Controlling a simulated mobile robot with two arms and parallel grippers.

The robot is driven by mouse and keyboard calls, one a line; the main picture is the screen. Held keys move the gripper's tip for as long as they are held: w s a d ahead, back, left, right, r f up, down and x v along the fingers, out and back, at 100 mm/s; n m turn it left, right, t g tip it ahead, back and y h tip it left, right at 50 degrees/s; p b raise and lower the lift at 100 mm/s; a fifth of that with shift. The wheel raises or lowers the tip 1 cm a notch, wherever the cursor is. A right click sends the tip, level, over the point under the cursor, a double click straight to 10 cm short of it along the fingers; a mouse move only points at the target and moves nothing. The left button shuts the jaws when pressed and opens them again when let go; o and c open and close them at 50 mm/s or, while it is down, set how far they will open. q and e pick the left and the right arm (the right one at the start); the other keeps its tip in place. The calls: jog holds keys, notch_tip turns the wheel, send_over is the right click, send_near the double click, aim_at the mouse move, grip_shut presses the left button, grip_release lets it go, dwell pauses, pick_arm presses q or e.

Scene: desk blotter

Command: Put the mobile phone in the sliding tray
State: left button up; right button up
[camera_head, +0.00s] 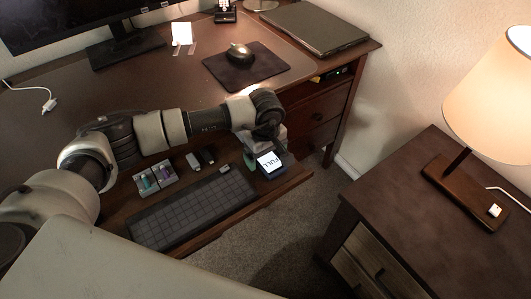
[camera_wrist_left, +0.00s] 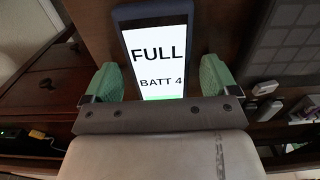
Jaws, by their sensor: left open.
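The mobile phone (camera_head: 269,164) has a dark blue case and a lit white screen reading "FULL". It lies screen up at the right end of the pulled-out sliding tray (camera_head: 291,179), right of the keyboard. My left gripper (camera_head: 266,152) is over the phone's near-desk end. In the left wrist view the phone (camera_wrist_left: 154,48) lies between the two green fingertips of my gripper (camera_wrist_left: 160,80), with a gap on each side. The gripper is open and holds nothing. The phone's lower end is hidden behind the gripper body. My right gripper is not in view.
A dark keyboard (camera_head: 190,208) fills much of the tray. Small items (camera_head: 155,178) and white and black pieces (camera_head: 193,160) lie behind it. The desk above holds a mouse (camera_head: 239,53) on a mat and a closed laptop (camera_head: 314,28). A side cabinet (camera_head: 410,200) with a lamp stands right.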

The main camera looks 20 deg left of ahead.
aim_at(266, 156)
pick_arm(q)
notch_tip(266, 156, up, 12)
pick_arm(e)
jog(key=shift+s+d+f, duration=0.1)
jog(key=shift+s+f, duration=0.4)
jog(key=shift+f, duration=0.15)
pick_arm(q)
jog(key=shift+r, duration=0.1)
